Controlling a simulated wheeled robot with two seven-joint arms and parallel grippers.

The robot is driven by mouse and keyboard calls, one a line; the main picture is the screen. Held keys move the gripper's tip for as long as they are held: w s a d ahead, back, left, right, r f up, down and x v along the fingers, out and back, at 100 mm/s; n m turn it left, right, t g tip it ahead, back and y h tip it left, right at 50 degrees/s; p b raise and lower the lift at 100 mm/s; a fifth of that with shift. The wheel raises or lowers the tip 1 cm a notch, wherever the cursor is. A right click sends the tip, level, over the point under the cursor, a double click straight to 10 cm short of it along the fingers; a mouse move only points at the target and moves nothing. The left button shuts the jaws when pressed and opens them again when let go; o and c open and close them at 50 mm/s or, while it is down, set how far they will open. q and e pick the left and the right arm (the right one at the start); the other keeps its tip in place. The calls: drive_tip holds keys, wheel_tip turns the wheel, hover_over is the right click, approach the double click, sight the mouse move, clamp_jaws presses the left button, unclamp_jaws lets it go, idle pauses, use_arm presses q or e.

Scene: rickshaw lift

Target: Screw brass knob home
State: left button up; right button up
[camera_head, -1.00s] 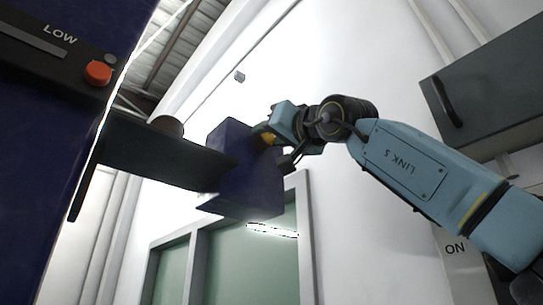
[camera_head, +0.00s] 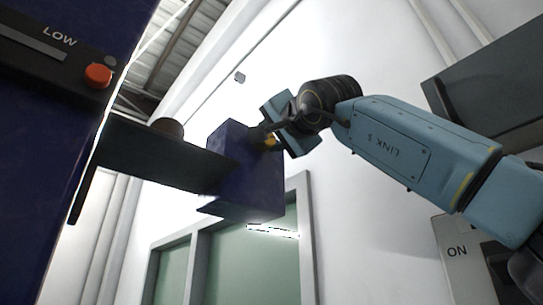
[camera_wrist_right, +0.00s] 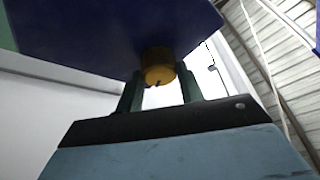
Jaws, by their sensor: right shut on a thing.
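The brass knob (camera_head: 271,141) sits on the right face of a dark blue box (camera_head: 246,180). In the right wrist view the knob (camera_wrist_right: 158,67) shows as a short brass cylinder with a dark mark on its end, against the blue box (camera_wrist_right: 100,30). My right gripper (camera_head: 272,130) is shut on the knob, with one finger on each side of it in the right wrist view (camera_wrist_right: 160,88). Whether a gap remains between knob and box face is hidden. My left gripper is in neither view.
A dark shelf or bracket (camera_head: 150,158) runs from the blue panel (camera_head: 50,130) at left to the box. A round brown object (camera_head: 167,126) stands on it. An orange button (camera_head: 98,75) is on the panel. A grey cabinet (camera_head: 490,95) hangs at right.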

drive_tip(key=shift+m, duration=0.5)
drive_tip(key=o, duration=1)
drive_tip(key=b+v, duration=0.7)
drive_tip(key=v, duration=0.6)
drive_tip(key=shift+s, duration=0.25)
